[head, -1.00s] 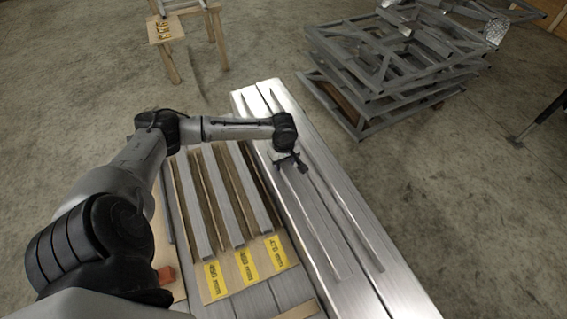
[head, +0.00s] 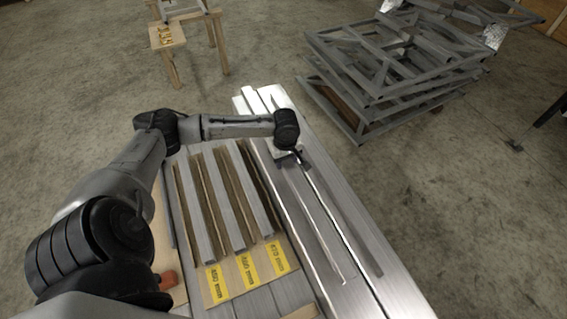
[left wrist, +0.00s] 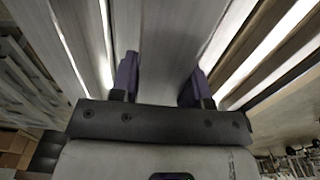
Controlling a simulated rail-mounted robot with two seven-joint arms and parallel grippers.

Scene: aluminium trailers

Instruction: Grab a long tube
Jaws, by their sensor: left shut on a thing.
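Long, thin grey metal tubes lie lengthwise on the shiny aluminium surface (head: 385,295) in the head view. My left gripper (head: 292,160) is over this surface, shut on one long tube (head: 325,238), which runs from the gripper toward the near end. A second long tube (head: 352,225) lies close beside it on the right. In the left wrist view, the two fingers of my left gripper (left wrist: 161,82) stand on either side of a broad pale metal face. The contact at the fingertips is hard to make out. My right gripper is not in view.
Several shorter grey tubes (head: 222,207) lie in a wooden rack with yellow labels (head: 248,264) left of the long tubes. A stack of grey metal frames (head: 385,85) stands at the upper right. A small wooden table (head: 175,40) stands at the back. Concrete floor lies between.

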